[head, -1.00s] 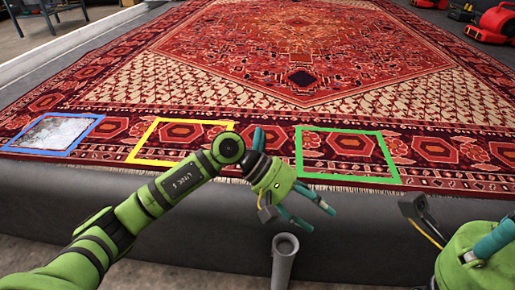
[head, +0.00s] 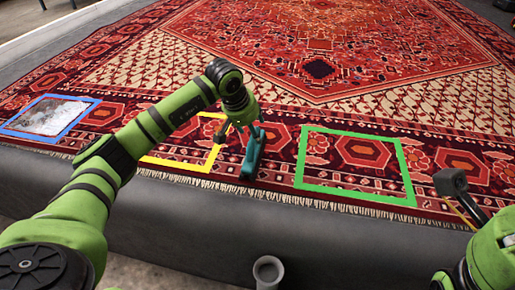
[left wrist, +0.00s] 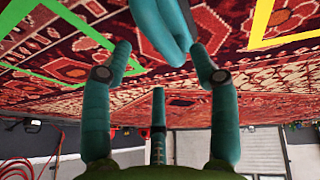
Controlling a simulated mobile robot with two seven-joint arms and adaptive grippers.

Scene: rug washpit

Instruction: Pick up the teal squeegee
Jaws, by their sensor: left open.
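The teal squeegee (head: 251,160) stands on the rug between the yellow and green frames in the head view. In the left wrist view the squeegee (left wrist: 163,28) shows at the top centre, partly cut off by the picture edge. My left gripper (head: 246,138) is over it, pointing down. Its teal fingers (left wrist: 160,70) are open and spread around the squeegee, with nothing held. In the head view the fingers and the squeegee overlap and share a colour, so contact is hard to tell.
The patterned red rug (head: 330,120) lies on a dark raised platform (head: 160,220). A blue frame (head: 75,128) at left surrounds a whitish patch. The yellow frame (head: 185,173) is left of the squeegee and the green frame (head: 355,198) right. A grey tube (head: 268,270) stands in front.

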